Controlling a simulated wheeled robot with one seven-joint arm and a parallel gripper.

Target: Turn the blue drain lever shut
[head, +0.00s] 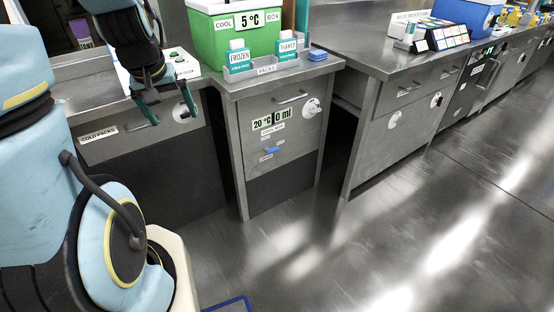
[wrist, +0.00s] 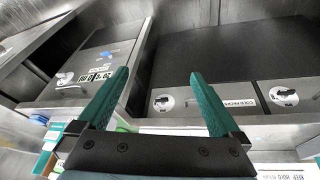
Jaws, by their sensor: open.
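The blue drain lever (head: 271,151) is a small handle on the front of the steel cabinet labelled 20 °C and 0 ml, below its display. It looks roughly level, slightly tilted. In the wrist view the same cabinet front shows at upper left, and the lever is a tiny bluish mark (wrist: 105,53) there. My gripper (head: 167,108) has green fingers spread apart with nothing between them. It is left of the lever and higher in the picture, in front of the drawer labelled cold packs. In the wrist view my gripper (wrist: 158,76) is also open and empty.
A green cool box (head: 235,38) and a packs holder (head: 262,69) stand on the counter above the lever cabinet (head: 262,107). The cold packs drawer (head: 135,140) is left of it. The floor in front is clear.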

